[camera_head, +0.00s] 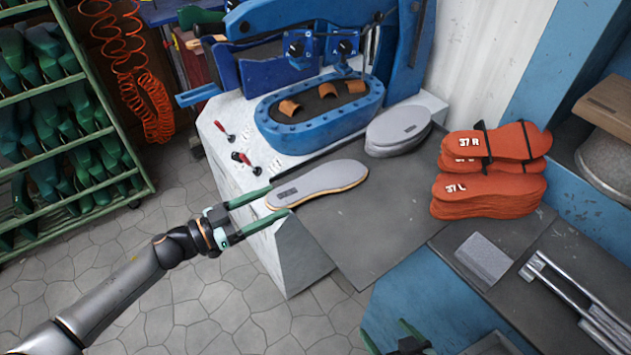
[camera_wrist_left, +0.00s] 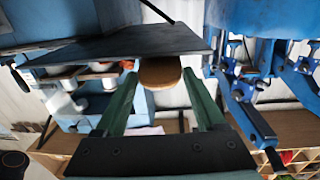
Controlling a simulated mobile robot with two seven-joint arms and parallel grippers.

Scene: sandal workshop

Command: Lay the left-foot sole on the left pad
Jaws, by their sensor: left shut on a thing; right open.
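A sole (camera_head: 325,183) with a grey top, a tan edge and a dark label is in my left gripper (camera_head: 268,204), over the left corner of the dark grey mat. The green fingers are shut on its narrower, labelled end; its wider end points right. In the left wrist view the rounded tan end of the sole (camera_wrist_left: 160,73) shows between the fingers (camera_wrist_left: 162,100). I cannot tell whether it touches the mat. My right gripper (camera_head: 391,334) is open at the bottom edge, partly cut off. I cannot clearly make out which surface is the left pad.
A blue press with an oval bed (camera_head: 318,118) holding brown curved pieces stands behind. Grey sole-shaped pieces (camera_head: 398,128) lie right of it. Orange soles marked 37 R (camera_head: 490,143) and 37 L (camera_head: 485,190) are stacked at right. A grey block (camera_head: 484,257) is nearer. The mat (camera_head: 385,235) is bare in front.

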